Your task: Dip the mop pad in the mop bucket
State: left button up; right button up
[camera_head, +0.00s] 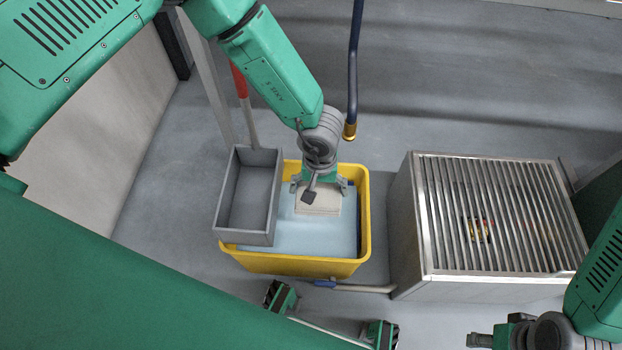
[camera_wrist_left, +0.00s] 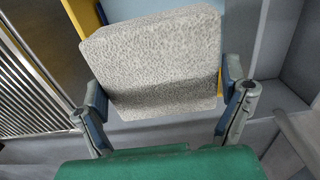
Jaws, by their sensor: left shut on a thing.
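A yellow mop bucket (camera_head: 365,215) stands on the floor in the middle of the head view, with pale blue water (camera_head: 290,228) in it. A grey wringer box (camera_head: 235,240) sits over its left part. My left gripper (camera_head: 318,188) is over the bucket, shut on a beige mop pad (camera_head: 318,207). In the left wrist view the pad (camera_wrist_left: 155,60) sits between the two fingers (camera_wrist_left: 165,105). I cannot tell whether the pad's underside touches the water. My right gripper (camera_head: 485,338) is at the bottom right edge, only partly in view.
A metal box with a slatted grate top (camera_head: 440,255) stands right of the bucket. A dark blue hose with a brass end (camera_head: 350,130) hangs behind the bucket. A red-and-grey handle (camera_head: 240,85) rises behind the wringer. Open floor lies behind these.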

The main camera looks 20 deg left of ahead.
pick_arm(q)
jog(key=f+b, duration=0.1)
jog(key=d+f+b, duration=0.1)
jog(key=f, duration=0.1)
jog(key=shift+b, duration=0.4)
notch_tip(320, 180, down, 24)
jog(key=b, duration=0.9)
jog(key=shift+a, duration=0.3)
jog(key=shift+r, duration=0.15)
dwell(0.4)
notch_tip(320, 180, up, 24)
jog(key=p, duration=1.5)
jog(key=shift+p, duration=0.4)
dwell(0.5)
